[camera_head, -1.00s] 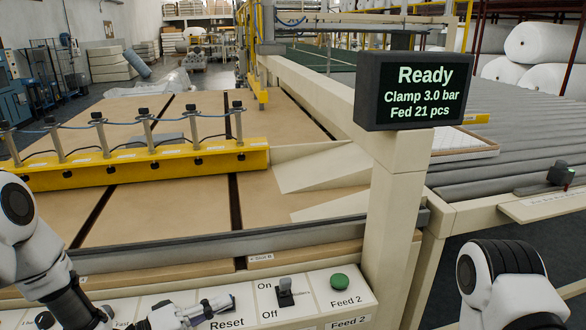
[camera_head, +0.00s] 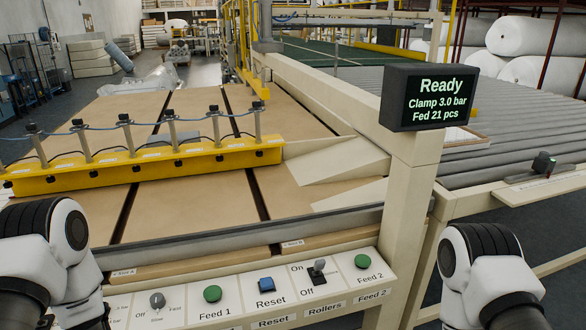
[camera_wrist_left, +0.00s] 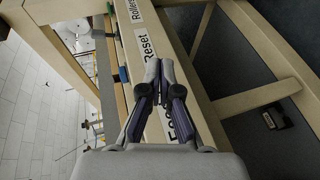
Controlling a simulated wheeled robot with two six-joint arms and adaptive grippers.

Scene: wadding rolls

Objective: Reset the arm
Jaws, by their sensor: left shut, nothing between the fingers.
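My left arm shows at the left of the head view, drawn back at the near edge of the control panel (camera_head: 190,315); its gripper is out of that view. In the left wrist view my left gripper (camera_wrist_left: 161,68) is shut and empty, its fingers together in front of the panel's labelled front face (camera_wrist_left: 138,40). The blue Reset button (camera_head: 266,285) is uncovered in the head view. My right arm shows at the lower right of the head view; its gripper is out of sight.
The panel also carries a green Feed 1 button (camera_head: 212,293), an Off/On switch (camera_head: 318,271) and a green Feed 2 button (camera_head: 362,262). A screen (camera_head: 430,98) reads Ready, clamp 3.0 bar, fed 21 pcs. A yellow clamp bar (camera_head: 150,165) crosses the table.

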